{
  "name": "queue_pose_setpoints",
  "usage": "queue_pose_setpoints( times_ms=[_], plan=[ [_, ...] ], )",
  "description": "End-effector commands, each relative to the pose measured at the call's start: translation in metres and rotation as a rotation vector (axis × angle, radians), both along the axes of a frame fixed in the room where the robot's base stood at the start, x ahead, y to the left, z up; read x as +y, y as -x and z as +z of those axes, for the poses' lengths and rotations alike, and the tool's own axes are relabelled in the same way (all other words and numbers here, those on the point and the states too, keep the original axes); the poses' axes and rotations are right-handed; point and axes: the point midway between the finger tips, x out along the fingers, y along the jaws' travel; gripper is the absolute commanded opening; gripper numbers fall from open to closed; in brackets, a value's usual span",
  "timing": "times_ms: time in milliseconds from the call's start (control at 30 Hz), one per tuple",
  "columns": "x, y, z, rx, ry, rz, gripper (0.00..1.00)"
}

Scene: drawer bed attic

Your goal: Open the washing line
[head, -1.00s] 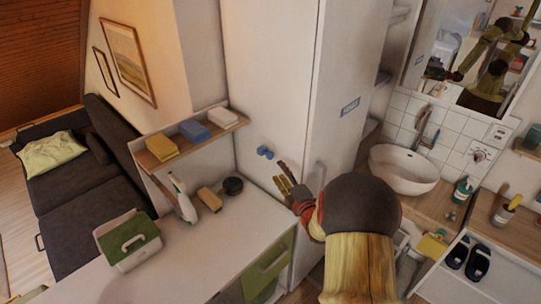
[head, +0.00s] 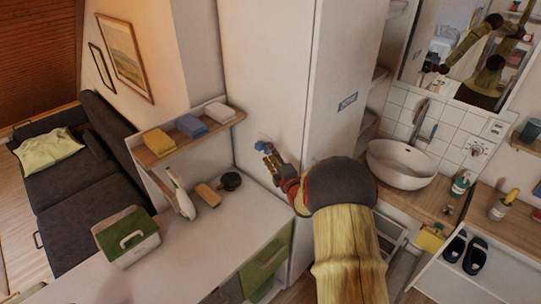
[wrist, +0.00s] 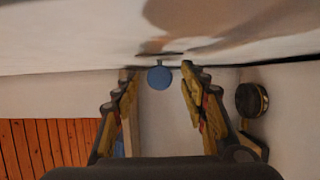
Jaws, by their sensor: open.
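A small blue knob (head: 264,142) sticks out from the white side panel of the tall cabinet; I take it to be the washing line's handle. My gripper (head: 268,158) is right at the knob and partly covers it in the head view. In the wrist view the round blue knob (wrist: 160,77) shows between the two spread fingers of my gripper (wrist: 158,73), with a gap on each side. The fingers are open and hold nothing. No line is visible.
The white worktop (head: 190,262) below carries a green and white box (head: 127,236), a spray bottle (head: 180,195), a brush (head: 207,194) and a dark round tin (head: 230,181). A wooden shelf (head: 180,140) with folded cloths is left of my gripper. A basin (head: 402,165) stands at right.

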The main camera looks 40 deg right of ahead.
Motion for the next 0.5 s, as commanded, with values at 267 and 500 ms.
queue_pose_setpoints(
  times_ms=[267, 500],
  plan=[
    [0.0001, 0.0003, 0.0001, 0.000, 0.000, 0.000, 0.32],
    [0.0001, 0.0004, 0.0001, 0.000, 0.000, 0.000, 0.18]
  ],
)
